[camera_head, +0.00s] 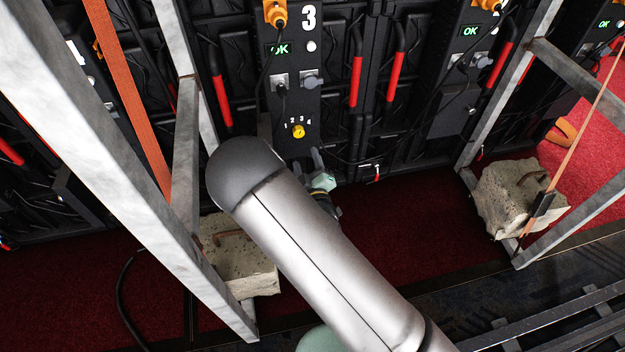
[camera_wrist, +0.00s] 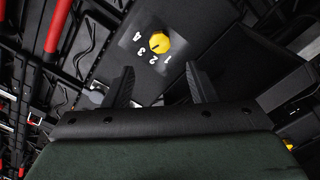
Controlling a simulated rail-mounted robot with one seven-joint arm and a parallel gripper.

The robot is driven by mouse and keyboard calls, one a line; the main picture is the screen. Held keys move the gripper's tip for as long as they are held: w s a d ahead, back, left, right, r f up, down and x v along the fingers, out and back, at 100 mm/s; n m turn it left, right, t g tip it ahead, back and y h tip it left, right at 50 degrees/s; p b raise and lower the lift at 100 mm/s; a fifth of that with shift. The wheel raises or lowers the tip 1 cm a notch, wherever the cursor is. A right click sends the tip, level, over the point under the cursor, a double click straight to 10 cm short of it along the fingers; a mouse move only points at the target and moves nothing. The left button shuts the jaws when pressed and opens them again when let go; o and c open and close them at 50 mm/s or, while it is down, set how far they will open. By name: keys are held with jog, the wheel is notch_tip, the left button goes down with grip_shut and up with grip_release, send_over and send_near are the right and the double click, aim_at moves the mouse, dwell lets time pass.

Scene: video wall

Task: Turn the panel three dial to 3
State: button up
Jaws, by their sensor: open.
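The panel marked 3 (camera_head: 308,18) stands upright in the head view. Its yellow dial (camera_head: 298,131) is low on the panel, under the printed numbers 1 to 4. The dial also shows in the wrist view (camera_wrist: 159,42), with the numbers around one side of it. A small dark mark shows on the dial, but I cannot tell surely which number it points at. My gripper (camera_head: 308,160) is just below the dial in the head view. In the wrist view its two fingers (camera_wrist: 159,72) are apart and empty, with the dial beyond their tips, not touched.
Grey metal frames (camera_head: 186,145) stand left and right of the panel. Concrete blocks (camera_head: 240,262) sit at their feet, and an orange strap (camera_head: 133,95) runs down the left one. Cables, a grey plug (camera_head: 312,81) and red handles (camera_head: 392,76) are near the panel.

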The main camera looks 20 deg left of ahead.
jog(key=p+v, duration=0.1)
jog(key=v, duration=0.7)
